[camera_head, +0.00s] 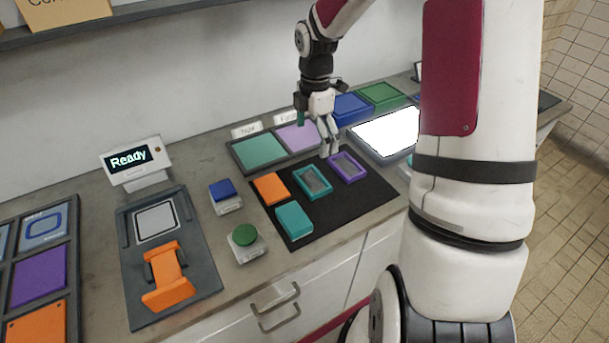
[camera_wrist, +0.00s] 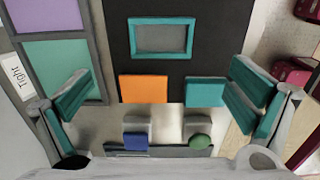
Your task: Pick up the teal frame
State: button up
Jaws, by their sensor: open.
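The teal frame (camera_head: 300,186) is a hollow rectangle lying flat on the black mat (camera_head: 364,203), between an orange block (camera_head: 271,188) and a purple frame (camera_head: 353,179). In the wrist view the teal frame (camera_wrist: 134,38) lies at the top centre, beyond my fingertips. A solid teal block (camera_head: 294,220) lies nearer the counter's front edge and also shows in the wrist view (camera_wrist: 204,91). My gripper (camera_head: 328,145) is above the back of the mat, open and empty. In the wrist view its teal-padded fingers (camera_wrist: 158,92) are spread wide, apart from the frame.
Behind the mat, a grey tray (camera_head: 237,165) holds a green panel (camera_head: 260,150) and a lilac panel (camera_head: 298,137). A bright white panel (camera_head: 385,133) is to the right. Blue (camera_head: 222,189) and green (camera_head: 244,235) buttons stand left of the mat. The mat's front right is clear.

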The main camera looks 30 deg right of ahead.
send_over(312, 179)
notch_tip(312, 179, down, 8)
jog(key=shift+w+d+f, duration=0.1)
jog(key=shift+d+f, duration=0.05)
jog(key=shift+f, duration=2.7)
jog(key=c, duration=0.9)
